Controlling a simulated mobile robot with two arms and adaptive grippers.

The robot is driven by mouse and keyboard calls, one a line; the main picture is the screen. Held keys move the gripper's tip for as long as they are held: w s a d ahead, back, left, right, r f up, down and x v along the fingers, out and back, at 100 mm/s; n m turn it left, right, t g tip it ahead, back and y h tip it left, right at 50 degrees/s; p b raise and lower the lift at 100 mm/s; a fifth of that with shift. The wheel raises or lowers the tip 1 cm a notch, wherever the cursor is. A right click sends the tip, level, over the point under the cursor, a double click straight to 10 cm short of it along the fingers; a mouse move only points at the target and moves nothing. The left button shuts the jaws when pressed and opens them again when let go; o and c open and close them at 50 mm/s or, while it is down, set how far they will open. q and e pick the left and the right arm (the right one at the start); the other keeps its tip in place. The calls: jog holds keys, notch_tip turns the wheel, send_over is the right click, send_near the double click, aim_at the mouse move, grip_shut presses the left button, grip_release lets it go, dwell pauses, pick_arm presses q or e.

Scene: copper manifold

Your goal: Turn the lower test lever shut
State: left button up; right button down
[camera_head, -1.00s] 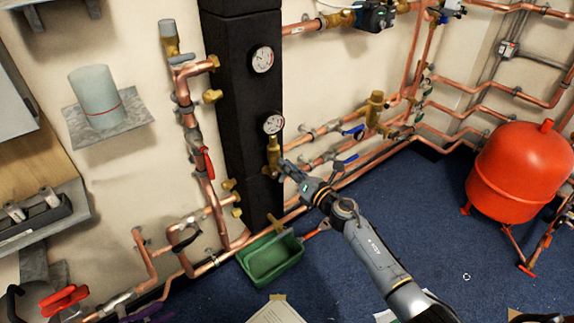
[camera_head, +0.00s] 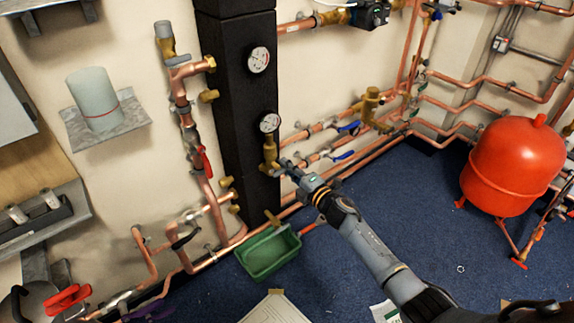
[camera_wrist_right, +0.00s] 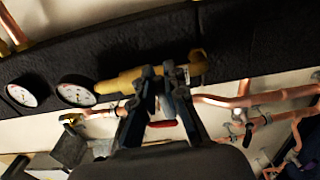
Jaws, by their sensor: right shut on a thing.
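A brass test fitting (camera_head: 270,150) stands on the black column, just under the lower gauge (camera_head: 270,123). My right gripper (camera_head: 281,167) reaches the lower end of this fitting from the right. In the wrist view the right gripper's fingers (camera_wrist_right: 166,76) are close together at the brass fitting (camera_wrist_right: 130,80). They are shut on its lever, which they mostly hide. I cannot tell the lever's exact angle. The lower gauge also shows in the wrist view (camera_wrist_right: 76,95). My left gripper is not in view.
An upper gauge (camera_head: 259,59) is higher on the black column (camera_head: 238,105). A green tub (camera_head: 266,262) stands on the floor below. A red-handled valve (camera_head: 204,160) is left of the column. Copper pipes with blue levers (camera_head: 343,155) run right, and a red tank (camera_head: 512,168) stands farther right.

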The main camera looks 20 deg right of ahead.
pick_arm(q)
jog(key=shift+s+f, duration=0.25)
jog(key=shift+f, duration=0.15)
pick_arm(e)
jog(key=shift+f+m, duration=0.15)
jog(key=shift+m, duration=0.55)
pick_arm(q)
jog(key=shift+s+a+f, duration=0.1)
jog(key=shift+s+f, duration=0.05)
pick_arm(e)
jog(key=shift+f, duration=0.1)
jog(key=c, duration=1.4)
grip_release()
jog(key=v, duration=1.2)
